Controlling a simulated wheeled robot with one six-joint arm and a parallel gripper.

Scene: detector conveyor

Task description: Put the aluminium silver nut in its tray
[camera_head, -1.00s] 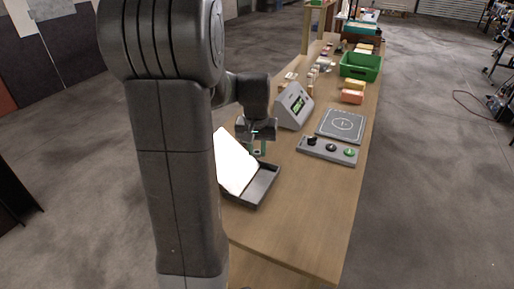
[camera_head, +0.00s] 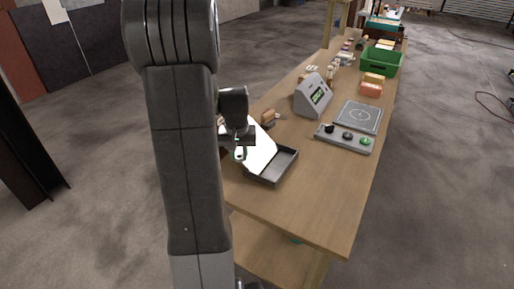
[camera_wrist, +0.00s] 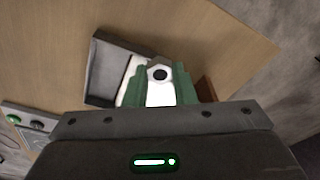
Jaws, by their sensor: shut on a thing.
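The silver nut (camera_wrist: 159,74), with a dark round hole, sits between the green fingers of my gripper (camera_wrist: 157,84) in the wrist view. My gripper is shut on it. In the head view my gripper (camera_head: 240,153) is at the left side of a bright white slanted panel (camera_head: 260,150); the nut is too small to make out there. A dark shallow tray (camera_head: 286,168) lies on the table just right of the panel. The tray also shows in the wrist view (camera_wrist: 102,68), left of the nut and apart from it. I cannot tell whether it is the nut's tray.
A green bin (camera_head: 383,62) is beyond. The table's near right part is clear.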

